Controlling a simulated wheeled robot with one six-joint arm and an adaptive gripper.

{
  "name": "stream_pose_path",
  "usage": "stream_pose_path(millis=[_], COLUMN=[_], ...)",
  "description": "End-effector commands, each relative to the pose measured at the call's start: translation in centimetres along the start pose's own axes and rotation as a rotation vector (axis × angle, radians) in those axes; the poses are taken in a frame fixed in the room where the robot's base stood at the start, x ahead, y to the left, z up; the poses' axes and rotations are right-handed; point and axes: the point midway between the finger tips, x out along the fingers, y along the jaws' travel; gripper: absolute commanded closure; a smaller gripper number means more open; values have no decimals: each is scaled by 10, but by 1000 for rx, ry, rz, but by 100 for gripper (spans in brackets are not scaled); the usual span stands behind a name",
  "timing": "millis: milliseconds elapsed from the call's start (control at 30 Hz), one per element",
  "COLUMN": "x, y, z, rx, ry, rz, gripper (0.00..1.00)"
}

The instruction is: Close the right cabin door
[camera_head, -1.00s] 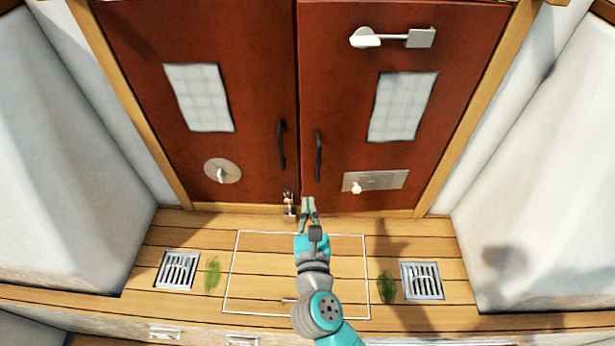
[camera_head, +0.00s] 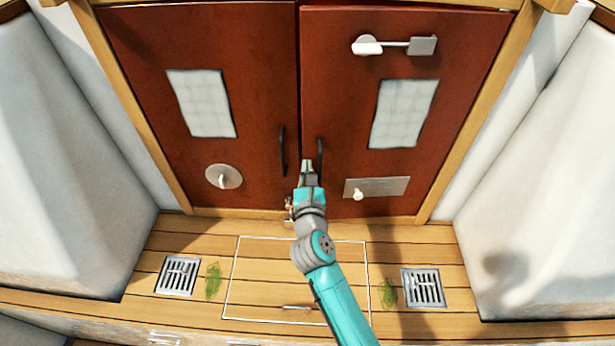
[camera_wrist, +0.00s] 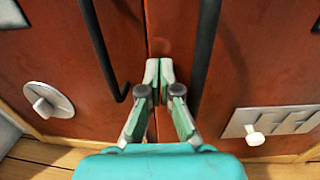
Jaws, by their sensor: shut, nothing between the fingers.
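The right cabin door (camera_head: 345,100) is a reddish-brown panel with a pale window, a black bar handle (camera_head: 320,155) near its inner edge and a silver latch at the top. It stands beside the left cabin door (camera_head: 245,60), with only a narrow dark seam between them; I cannot tell whether it is fully flush. My gripper (camera_head: 307,164) is shut and empty at the seam, low on the doors. In the wrist view my fingertips (camera_wrist: 159,70) are together between the left door's handle (camera_wrist: 103,45) and the right door's handle (camera_wrist: 204,45). Whether they touch the door is unclear.
A wooden floor with a white-outlined hatch (camera_head: 260,243) lies below the doors. Floor grates (camera_head: 178,275) and (camera_head: 423,287) flank it, with green patches beside them. White seats (camera_head: 60,170) and (camera_head: 540,190) rise on both sides. A small metal fitting (camera_head: 289,206) sits at the doors' foot.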

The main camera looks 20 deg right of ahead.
Motion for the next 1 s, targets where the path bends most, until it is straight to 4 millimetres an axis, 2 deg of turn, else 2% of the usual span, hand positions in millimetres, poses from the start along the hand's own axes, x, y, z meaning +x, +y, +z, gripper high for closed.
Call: stream_pose_path(millis=[367,700,1000], x=[2,43,54], y=[0,2,0], z=[0,0,2], rx=[0,-2,1], ry=[0,2,-3], rz=[-3,-103,-134], gripper=[100,100,100])
